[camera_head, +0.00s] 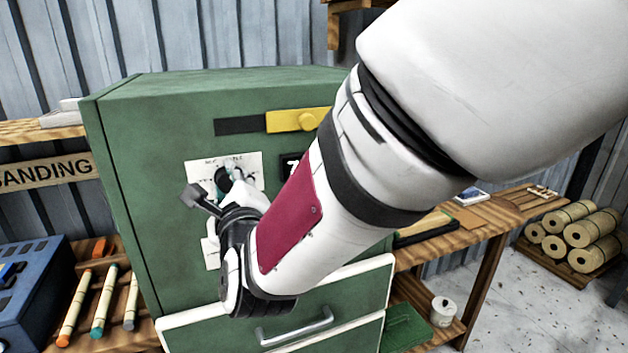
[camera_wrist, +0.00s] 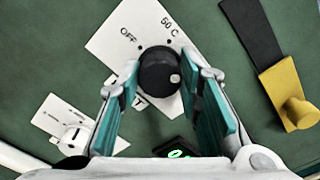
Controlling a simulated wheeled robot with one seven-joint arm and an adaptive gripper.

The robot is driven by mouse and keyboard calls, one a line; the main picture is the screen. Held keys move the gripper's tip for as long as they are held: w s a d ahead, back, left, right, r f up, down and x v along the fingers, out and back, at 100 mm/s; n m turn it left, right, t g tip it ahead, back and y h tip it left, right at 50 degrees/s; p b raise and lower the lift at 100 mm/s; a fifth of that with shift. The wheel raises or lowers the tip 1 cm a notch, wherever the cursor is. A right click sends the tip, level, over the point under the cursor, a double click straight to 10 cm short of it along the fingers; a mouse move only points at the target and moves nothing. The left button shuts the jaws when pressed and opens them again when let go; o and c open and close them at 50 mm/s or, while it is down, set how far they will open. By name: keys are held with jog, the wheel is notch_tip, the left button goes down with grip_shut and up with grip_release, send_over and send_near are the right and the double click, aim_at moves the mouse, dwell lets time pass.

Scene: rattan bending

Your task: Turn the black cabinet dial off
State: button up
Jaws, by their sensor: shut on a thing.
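The black dial (camera_wrist: 158,72) sits on a white plate (camera_wrist: 112,45) on the green cabinet front, with "OFF" and "50 C" printed beside it. A pale dot shows on the dial's lower right in the wrist view, away from the "OFF" print. My gripper (camera_wrist: 161,82) has its teal fingers on either side of the dial and is shut on it. In the head view my gripper (camera_head: 232,174) is at the white plate (camera_head: 252,161) and mostly hides the dial.
A yellow sliding handle (camera_head: 300,120) is above right of the dial. A second plate with a white knob (camera_wrist: 76,138) and a green-lit display (camera_wrist: 180,154) are close by. Below is a drawer with a metal handle (camera_head: 294,326). My arm covers the cabinet's right side.

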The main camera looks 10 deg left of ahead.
jog(key=n+b, duration=0.1)
jog(key=n, duration=0.2)
jog(key=shift+f+b, duration=0.1)
jog(key=shift+b, duration=0.2)
jog(key=n+b, duration=0.1)
jog(key=n, duration=0.3)
jog(key=n+b, duration=0.1)
jog(key=n, duration=1.1)
jog(key=shift+f+n+p, duration=0.1)
jog(key=shift+n+p, duration=0.6)
jog(key=shift+n, duration=1.5)
jog(key=o, duration=1.1)
jog(key=shift+o, duration=0.2)
